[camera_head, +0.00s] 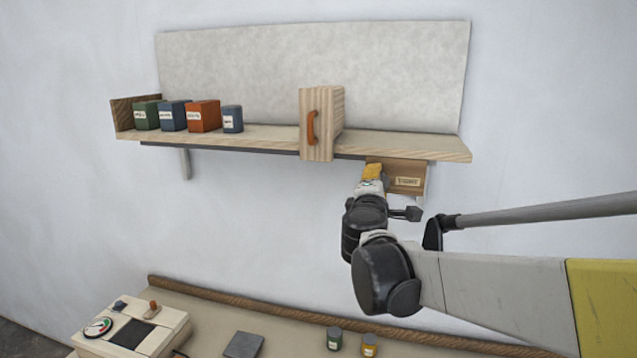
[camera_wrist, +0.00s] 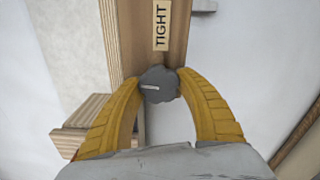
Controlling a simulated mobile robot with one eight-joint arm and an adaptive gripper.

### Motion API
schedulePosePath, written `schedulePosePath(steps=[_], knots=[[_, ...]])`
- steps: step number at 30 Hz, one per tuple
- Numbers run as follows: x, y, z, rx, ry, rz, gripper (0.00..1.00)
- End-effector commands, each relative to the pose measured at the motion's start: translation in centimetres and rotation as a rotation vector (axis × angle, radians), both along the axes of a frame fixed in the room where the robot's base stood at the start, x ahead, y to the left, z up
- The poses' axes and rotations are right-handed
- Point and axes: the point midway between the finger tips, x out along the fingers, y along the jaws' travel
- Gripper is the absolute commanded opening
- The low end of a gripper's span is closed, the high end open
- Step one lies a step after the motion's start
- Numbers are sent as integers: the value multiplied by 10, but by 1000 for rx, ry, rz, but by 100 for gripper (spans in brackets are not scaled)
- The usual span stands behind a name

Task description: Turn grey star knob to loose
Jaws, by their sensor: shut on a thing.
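The grey star knob (camera_wrist: 158,84) shows in the wrist view, on a wooden block (camera_wrist: 124,40) that carries a "TIGHT" label (camera_wrist: 161,25). A short pale mark lies across the knob's face. My gripper (camera_wrist: 160,84) has its two yellow fingers closed on the knob, one on each side. In the head view my gripper (camera_head: 372,172) reaches up to the wooden block (camera_head: 417,166) under the right end of the shelf. The knob is hidden there behind my gripper.
The shelf (camera_head: 250,140) holds a wooden box with an orange handle (camera_head: 318,124) and several small coloured containers (camera_head: 204,115) at left. Below, a bench (camera_head: 210,306) carries a box with a gauge (camera_head: 130,333), a dark plate (camera_head: 243,345) and two small jars (camera_head: 334,338).

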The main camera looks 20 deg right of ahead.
Motion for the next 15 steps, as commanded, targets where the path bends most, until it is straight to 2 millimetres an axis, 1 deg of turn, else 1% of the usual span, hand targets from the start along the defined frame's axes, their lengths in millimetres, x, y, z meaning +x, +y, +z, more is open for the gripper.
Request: schedulePosePath(steps=[6, 15], knots=[[0, 0, 0, -63, 43, 0, 12], [0, 0, 0, -89, 60, 0, 12]])
